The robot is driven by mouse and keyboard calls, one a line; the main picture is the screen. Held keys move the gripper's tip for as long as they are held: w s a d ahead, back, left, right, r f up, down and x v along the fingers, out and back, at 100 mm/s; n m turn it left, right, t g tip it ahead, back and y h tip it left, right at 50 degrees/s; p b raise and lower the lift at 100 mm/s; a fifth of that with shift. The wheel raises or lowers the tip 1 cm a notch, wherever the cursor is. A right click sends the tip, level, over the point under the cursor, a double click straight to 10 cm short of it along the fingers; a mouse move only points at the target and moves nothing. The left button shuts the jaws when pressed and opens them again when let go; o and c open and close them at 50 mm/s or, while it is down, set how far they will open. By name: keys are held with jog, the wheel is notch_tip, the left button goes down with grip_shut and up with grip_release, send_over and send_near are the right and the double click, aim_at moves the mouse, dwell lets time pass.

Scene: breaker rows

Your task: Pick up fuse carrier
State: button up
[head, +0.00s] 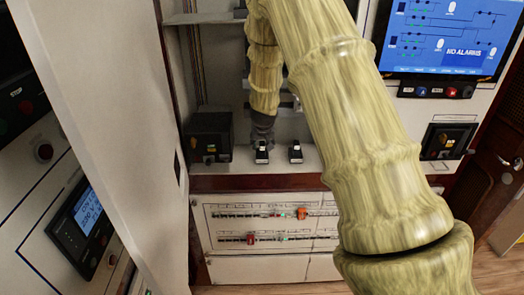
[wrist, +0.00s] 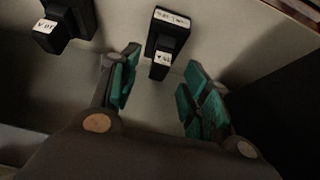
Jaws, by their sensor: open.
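Two small black fuse carriers with white labels stand on a pale ledge in the head view, one at left (head: 262,156) and one at right (head: 295,156). My gripper (head: 263,134) is pointed down at the left one, and its fingertips are hard to make out there. In the wrist view my gripper (wrist: 161,83) is open and empty, with green pads apart. One fuse carrier (wrist: 170,32) lies just beyond and between the pads, its labelled end near the gap. The other fuse carrier (wrist: 68,18) is off to the left. I see no contact.
A black breaker box (head: 209,137) stands left of the carriers. Below the ledge is a panel with breaker rows (head: 265,226). A cabinet door (head: 105,100) stands at left. A screen reading NO ALARMS (head: 447,38) is at upper right.

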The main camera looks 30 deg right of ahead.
aim_at(262, 144)
jog(key=shift+p+x, duration=1.05)
jog(key=shift+x, duration=1.2)
jog(key=shift+r, duration=0.1)
grip_shut()
